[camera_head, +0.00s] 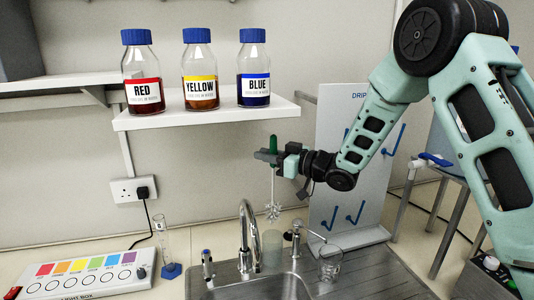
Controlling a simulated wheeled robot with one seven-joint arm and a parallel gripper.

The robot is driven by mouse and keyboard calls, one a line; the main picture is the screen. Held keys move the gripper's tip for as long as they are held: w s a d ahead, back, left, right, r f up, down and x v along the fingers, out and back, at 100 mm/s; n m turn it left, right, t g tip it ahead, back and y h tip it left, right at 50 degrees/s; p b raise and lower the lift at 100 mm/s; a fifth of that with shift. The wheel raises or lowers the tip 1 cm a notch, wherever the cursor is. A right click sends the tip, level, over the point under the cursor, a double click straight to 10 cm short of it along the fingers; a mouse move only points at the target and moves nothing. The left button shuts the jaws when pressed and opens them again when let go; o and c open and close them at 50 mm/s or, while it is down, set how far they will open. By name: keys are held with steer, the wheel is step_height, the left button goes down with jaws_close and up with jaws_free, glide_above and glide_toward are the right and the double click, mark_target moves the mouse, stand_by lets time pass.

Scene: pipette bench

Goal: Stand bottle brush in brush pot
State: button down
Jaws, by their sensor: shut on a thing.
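My gripper (270,157) is shut on the green handle of the bottle brush (272,190). The brush hangs upright, with its thin shaft down and its pale bristle head at the bottom. A pale, translucent cylinder, which looks like the brush pot (272,252), stands behind the sink beside the tap. In the picture the bristle head is just above the pot's rim, apart from it. I cannot tell from this one view whether the brush is directly over the pot in depth.
A curved tap (247,235) stands left of the pot, and a smaller tap (297,238) right of it. A glass beaker (330,264) stands on the drainer. A shelf (200,115) with three bottles is above. A drying rack (350,130) with blue pegs stands behind my arm.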

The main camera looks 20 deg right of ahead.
step_height(320, 180, down, 11)
steer(key=b, duration=0.8)
steer(key=shift+f, duration=0.1)
stand_by(0.4)
steer(key=c, duration=1.3)
jaws_free()
steer(key=shift+o, duration=0.2)
steer(key=b+v, duration=0.5)
steer(key=v, duration=1.2)
steer(key=shift+s+d, duration=0.2)
